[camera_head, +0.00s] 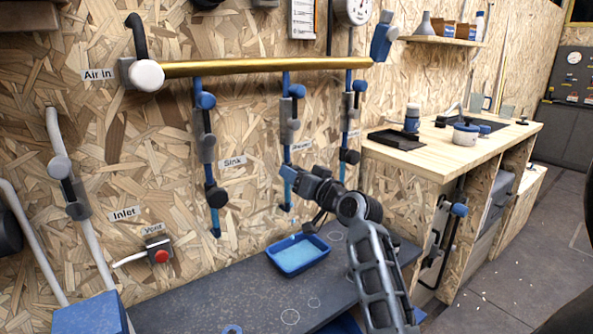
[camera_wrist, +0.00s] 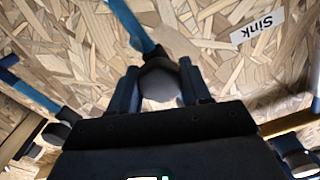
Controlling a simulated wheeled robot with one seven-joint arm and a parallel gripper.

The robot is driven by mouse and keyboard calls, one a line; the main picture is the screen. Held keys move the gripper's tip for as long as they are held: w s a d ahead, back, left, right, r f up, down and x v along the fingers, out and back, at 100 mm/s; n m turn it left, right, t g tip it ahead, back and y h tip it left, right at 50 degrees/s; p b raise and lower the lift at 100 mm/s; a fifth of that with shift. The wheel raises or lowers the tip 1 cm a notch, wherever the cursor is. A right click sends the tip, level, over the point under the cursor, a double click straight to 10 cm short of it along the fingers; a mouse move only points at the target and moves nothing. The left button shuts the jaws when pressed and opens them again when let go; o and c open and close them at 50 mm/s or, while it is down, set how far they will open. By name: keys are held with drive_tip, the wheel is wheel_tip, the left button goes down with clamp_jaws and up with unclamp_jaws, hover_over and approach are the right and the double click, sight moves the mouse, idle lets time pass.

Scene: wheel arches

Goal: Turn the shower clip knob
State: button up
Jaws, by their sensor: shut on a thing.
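The shower clip knob (camera_wrist: 160,79) is round and dark grey. In the wrist view it sits between the two fingers of my gripper (camera_wrist: 159,88), which is shut on it. In the head view my gripper (camera_head: 290,173) is at the lower part of the middle blue pipe (camera_head: 286,154), just below a partly hidden label that seems to read "Shower" (camera_head: 302,146). It hides the knob there. The blue pipe also shows in the wrist view (camera_wrist: 132,24), running up from behind the knob.
The Sink pipe (camera_head: 205,128) with its dark knob hangs to the left, and another blue pipe (camera_head: 344,140) to the right. A brass pipe (camera_head: 260,67) runs above. A blue tray (camera_head: 298,255) lies on the dark bench below. A wooden counter (camera_head: 445,160) stands at right.

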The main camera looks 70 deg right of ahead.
drive_tip(key=shift+m, duration=0.4)
drive_tip(key=o, duration=1.1)
drive_tip(key=shift+c, duration=0.2)
drive_tip(key=shift+s, duration=0.15)
drive_tip(key=v, duration=0.7)
drive_tip(key=shift+s+a, duration=0.2)
